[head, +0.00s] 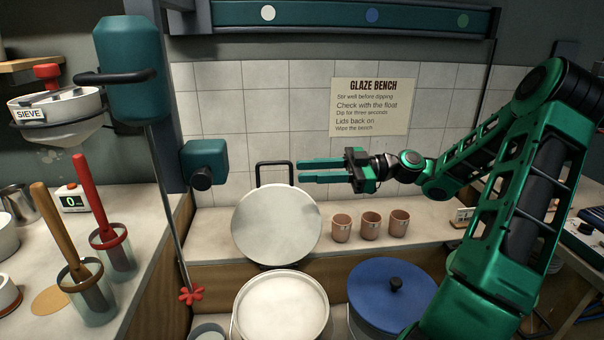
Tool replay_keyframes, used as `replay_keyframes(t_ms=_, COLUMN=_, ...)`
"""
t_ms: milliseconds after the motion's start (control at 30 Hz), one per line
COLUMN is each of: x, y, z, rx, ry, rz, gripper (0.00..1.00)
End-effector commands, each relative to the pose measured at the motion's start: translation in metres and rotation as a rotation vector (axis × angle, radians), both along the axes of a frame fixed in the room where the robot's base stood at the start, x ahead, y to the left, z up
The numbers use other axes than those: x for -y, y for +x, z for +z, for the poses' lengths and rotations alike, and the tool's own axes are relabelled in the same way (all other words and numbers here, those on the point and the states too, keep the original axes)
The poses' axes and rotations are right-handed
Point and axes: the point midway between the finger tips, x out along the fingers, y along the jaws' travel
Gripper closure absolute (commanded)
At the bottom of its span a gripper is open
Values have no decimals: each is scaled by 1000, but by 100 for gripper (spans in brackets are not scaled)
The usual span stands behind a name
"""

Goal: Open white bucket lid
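The white bucket (283,306) stands at the bottom centre, with a smooth pale surface inside its rim. A round grey lid (277,225) is tipped up steeply behind the bucket, its flat face toward me. Its dark loop handle (274,163) stands up at the top edge. Whether the lid touches the bucket or the bench behind is hard to tell. My gripper (300,169) is just right of the handle, fingers pointing left. The two green fingers are apart with nothing visible between them, and they appear clear of the handle.
Several small brown cups, including this one (370,226), stand on the bench right of the lid. A blue-lidded bucket (391,293) is right of the white bucket. A rod with a red knob (192,296) hangs at the left. The tiled wall (290,110) is close behind my gripper.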

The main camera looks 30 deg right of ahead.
Motion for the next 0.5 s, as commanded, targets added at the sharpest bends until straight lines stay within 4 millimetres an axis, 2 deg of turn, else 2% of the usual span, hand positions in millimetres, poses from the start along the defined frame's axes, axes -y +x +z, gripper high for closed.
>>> replay_keyframes(t_ms=500, x=29, y=-11, z=0, rx=-1, ry=1, rz=-1, gripper=72)
